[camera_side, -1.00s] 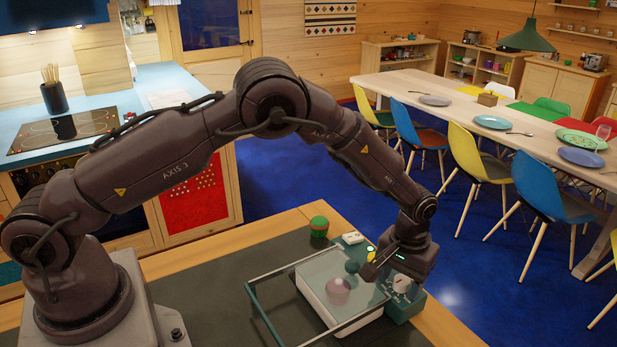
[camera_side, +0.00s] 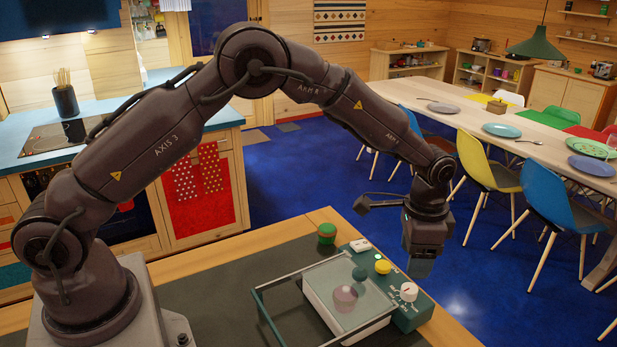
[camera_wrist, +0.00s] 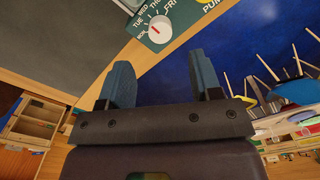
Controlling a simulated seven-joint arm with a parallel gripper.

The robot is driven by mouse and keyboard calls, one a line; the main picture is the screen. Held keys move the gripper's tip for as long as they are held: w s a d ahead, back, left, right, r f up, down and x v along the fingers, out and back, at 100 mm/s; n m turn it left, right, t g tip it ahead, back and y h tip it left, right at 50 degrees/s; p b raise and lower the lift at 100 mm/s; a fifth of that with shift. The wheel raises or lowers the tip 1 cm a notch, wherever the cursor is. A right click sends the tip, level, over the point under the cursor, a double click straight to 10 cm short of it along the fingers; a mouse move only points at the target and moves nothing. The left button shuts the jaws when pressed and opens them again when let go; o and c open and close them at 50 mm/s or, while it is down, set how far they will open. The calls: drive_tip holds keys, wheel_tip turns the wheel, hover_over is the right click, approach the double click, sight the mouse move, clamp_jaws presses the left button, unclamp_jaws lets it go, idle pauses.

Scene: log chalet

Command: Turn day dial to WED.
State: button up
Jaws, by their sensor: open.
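The day dial (camera_side: 409,291) is a white round knob on the right end of a green control panel (camera_side: 398,312). In the wrist view the dial (camera_wrist: 160,28) shows a red pointer mark, with day words such as TUE, WED, THU and FRI printed around it. I cannot tell surely which word the mark points at. My gripper (camera_side: 420,266) hangs pointing down, above and slightly behind the dial in the side view. In the wrist view its two blue fingers (camera_wrist: 163,78) are spread apart with nothing between them. The dial lies beyond the fingertips, untouched.
A yellow button (camera_side: 383,267) sits on the panel beside the dial. A glass-topped box with a frame (camera_side: 262,310) and a purple round thing (camera_side: 344,297) stands to its left. The counter edge is right.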

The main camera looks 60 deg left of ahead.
wheel_tip(320, 180, up, 6)
drive_tip(key=s+a+r+n, duration=0.2)
drive_tip(key=s+r, duration=0.3)
drive_tip(key=s, duration=0.3)
drive_tip(key=s+a+r+n+t, duration=0.1)
drive_tip(key=s+a+r+n, duration=0.1)
drive_tip(key=s+a+r, duration=0.3)
drive_tip(key=shift+s+n, duration=0.4)
drive_tip(key=shift+s, duration=1.6)
drive_tip(key=shift+a, duration=0.1)
drive_tip(key=s+a+r+n+t, duration=0.1)
drive_tip(key=s+a+r+t, duration=0.1)
drive_tip(key=s, duration=0.4)
drive_tip(key=s+a+r+n+t, duration=0.1)
drive_tip(key=s+a+r+t, duration=0.1)
drive_tip(key=s, duration=0.4)
drive_tip(key=shift+r+t, duration=0.3)
drive_tip(key=shift+r, duration=0.55)
drive_tip(key=shift+a, duration=0.1)
